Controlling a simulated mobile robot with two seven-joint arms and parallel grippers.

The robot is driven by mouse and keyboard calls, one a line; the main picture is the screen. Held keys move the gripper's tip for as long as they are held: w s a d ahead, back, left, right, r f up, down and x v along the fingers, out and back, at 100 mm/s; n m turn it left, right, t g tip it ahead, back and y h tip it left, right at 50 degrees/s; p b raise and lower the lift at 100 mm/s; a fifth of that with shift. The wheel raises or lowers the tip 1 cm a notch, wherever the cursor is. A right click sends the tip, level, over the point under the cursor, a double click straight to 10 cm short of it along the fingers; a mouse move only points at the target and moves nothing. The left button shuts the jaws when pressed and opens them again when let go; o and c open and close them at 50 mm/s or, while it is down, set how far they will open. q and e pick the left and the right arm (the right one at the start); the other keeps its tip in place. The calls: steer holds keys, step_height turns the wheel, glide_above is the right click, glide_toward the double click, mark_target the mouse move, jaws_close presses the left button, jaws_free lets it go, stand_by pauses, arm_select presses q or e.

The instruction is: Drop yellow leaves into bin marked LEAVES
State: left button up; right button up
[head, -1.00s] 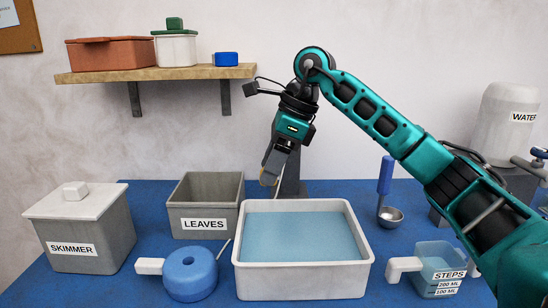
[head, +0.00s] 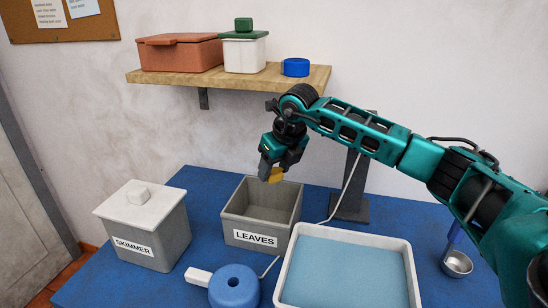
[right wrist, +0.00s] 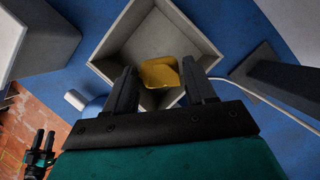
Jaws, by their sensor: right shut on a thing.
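My right gripper (head: 270,176) is shut on a yellow leaf (head: 277,174) and holds it above the LEAVES bin. The leaf shows between the two dark fingers in the right wrist view (right wrist: 160,73), with the bin's interior behind it. The grey open-topped LEAVES bin (head: 234,229) stands on the blue table, its label facing front. My left gripper is outside the head view; a small teal and black gripper at the lower left of the right wrist view (right wrist: 40,145) looks like it, too small to read.
A lidded SKIMMER bin (head: 174,234) stands left of the LEAVES bin. A blue round item with a white handle (head: 235,287) is in front, and a white tub of water (head: 408,262) is at the right. A dark post (head: 352,188) rises behind. A wooden shelf (head: 178,86) holds containers above.

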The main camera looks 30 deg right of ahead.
mark_target(273, 182)
steer(key=shift+w+f, duration=0.1)
steer(key=shift+w, duration=0.3)
step_height(273, 182, down, 4)
steer(key=shift+f, duration=0.25)
steer(key=shift+f+b, duration=0.5)
steer(key=shift+f, duration=0.25)
steer(key=o, duration=1.2)
steer(key=shift+c, duration=0.2)
steer(key=shift+r, duration=0.1)
steer(key=v, duration=0.7)
steer(key=shift+s+a+r, duration=0.1)
steer(key=shift+s+r, duration=0.05)
steer(key=shift+r, duration=0.05)
